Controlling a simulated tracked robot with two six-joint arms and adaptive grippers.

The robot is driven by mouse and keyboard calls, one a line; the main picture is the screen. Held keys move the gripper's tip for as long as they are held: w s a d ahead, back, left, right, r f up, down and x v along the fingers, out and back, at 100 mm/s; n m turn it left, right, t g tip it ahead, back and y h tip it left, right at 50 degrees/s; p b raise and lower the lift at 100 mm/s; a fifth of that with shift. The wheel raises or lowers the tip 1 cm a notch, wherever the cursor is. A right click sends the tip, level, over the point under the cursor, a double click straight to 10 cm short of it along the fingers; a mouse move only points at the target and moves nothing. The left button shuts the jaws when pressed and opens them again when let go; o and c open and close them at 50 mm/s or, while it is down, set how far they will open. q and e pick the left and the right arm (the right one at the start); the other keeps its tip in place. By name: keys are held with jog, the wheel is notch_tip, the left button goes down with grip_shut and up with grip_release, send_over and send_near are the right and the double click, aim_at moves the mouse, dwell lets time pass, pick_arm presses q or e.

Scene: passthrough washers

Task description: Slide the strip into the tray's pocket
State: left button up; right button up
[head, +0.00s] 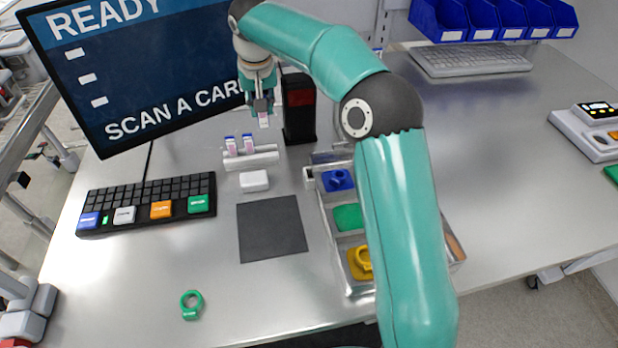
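A small white strip (264,121) with a pinkish upper part hangs below my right gripper (263,104), which appears shut on it. The gripper points down in front of the monitor, above the table and clear of it. The metal tray (327,232) stands right of the middle, with blue, green and yellow pieces in its compartments. My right arm covers much of its right side, so I cannot tell which pocket is empty. Two similar strips (231,146) with blue-purple tops stand in a white holder (262,159) left of the tray. My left gripper is not in view.
A black reader (298,108) stands just right of the gripper. The monitor (140,75) is behind left, a keyboard (147,203) at left. A dark mat (272,228), a white block (254,181) and a green ring (191,304) lie on the table. The front left is mostly free.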

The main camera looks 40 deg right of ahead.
dwell(0.3)
jog(key=m, duration=0.3)
jog(key=shift+s+f+g+h, duration=0.25)
jog(key=shift+s+g+h, duration=0.05)
jog(key=shift+s, duration=0.1)
jog(key=s+d+f+m+g+b, duration=0.15)
jog(key=s+m+g, duration=0.25)
jog(key=s+m, duration=1)
jog(key=shift+m+h, duration=0.3)
jog(key=shift+m, duration=0.1)
jog(key=f+b, duration=0.2)
jog(key=b, duration=0.1)
jog(key=w+d+f+b, duration=0.1)
jog(key=f, duration=0.1)
jog(key=shift+b, duration=0.4)
jog(key=shift+f+b, duration=1.15)
jog(key=shift+f, duration=0.45)
dwell(0.5)
